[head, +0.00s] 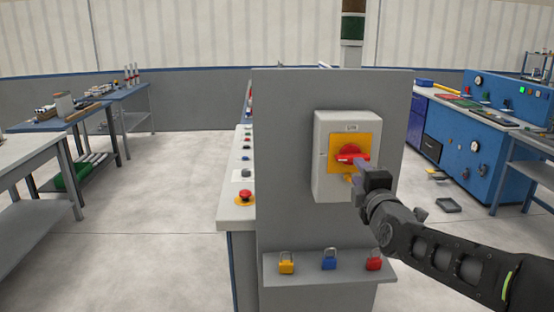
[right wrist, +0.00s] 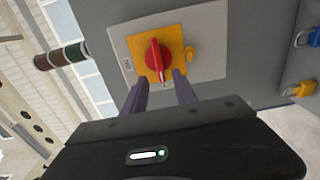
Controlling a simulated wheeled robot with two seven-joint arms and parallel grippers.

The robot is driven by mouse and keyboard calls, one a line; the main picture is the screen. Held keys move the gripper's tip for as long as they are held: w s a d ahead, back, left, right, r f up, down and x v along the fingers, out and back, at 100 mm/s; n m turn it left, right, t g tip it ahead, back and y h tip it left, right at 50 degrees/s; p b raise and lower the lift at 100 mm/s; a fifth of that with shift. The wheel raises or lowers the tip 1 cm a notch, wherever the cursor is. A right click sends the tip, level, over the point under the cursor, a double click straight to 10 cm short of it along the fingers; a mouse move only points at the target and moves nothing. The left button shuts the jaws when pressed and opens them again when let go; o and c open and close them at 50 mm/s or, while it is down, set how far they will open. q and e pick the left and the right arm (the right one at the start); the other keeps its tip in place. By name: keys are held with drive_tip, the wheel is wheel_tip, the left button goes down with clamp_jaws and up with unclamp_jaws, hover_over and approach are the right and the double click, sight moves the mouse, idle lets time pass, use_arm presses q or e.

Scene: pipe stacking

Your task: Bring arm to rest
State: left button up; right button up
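My right gripper (head: 364,172) is in front of the lower right of a red rotary switch (head: 350,154) on a yellow plate (head: 369,142). The plate is on a pale box (head: 333,190) fixed to an upright grey panel. In the right wrist view, the two fingers (right wrist: 160,92) are spread apart with nothing between them, and the red switch (right wrist: 158,55) shows just beyond their tips. A small yellow piece (right wrist: 190,53) sits beside the switch. Whether a finger touches the box is unclear. My left gripper is not in view.
Yellow (head: 287,263), blue (head: 329,260) and red (head: 374,261) padlocks sit on a shelf (head: 310,274) below the box. A red emergency button (head: 244,196) is on the console at left. Workbenches (head: 60,125) stand far left; a blue bench (head: 475,130) stands right. Open floor lies left.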

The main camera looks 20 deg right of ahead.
drive_tip(key=a+f+m+g+y, duration=0.2)
drive_tip(key=a+f+m, duration=0.35)
drive_tip(key=f, duration=0.55)
drive_tip(key=a+f+m+g+y, duration=0.2)
drive_tip(key=a+f+m, duration=0.3)
drive_tip(key=f, duration=0.6)
drive_tip(key=a+f+m+g+y, duration=0.2)
drive_tip(key=a+f+m, duration=0.2)
drive_tip(key=a+f, duration=0.5)
drive_tip(key=s+a+f+m+g+y, duration=0.15)
drive_tip(key=s+a+f, duration=0.3)
drive_tip(key=f, duration=0.45)
drive_tip(key=s+a+f+m+g+y, duration=0.1)
drive_tip(key=s+a+f+g, duration=0.25)
drive_tip(key=s+f, duration=0.35)
drive_tip(key=s+a+f+g, duration=0.2)
drive_tip(key=s+a+f, duration=0.3)
drive_tip(key=s, duration=0.3)
drive_tip(key=s+a+f+g+y, duration=0.1)
drive_tip(key=s+a+f+g, duration=0.2)
drive_tip(key=s+a+f, duration=0.2)
drive_tip(key=s+f, duration=0.2)
drive_tip(key=s, duration=0.2)
drive_tip(key=shift+s+a+n, duration=0.25)
drive_tip(key=shift+a+n, duration=0.05)
drive_tip(key=shift+n, duration=0.1)
drive_tip(key=shift+d+f+y, duration=0.1)
drive_tip(key=shift+y, duration=0.15)
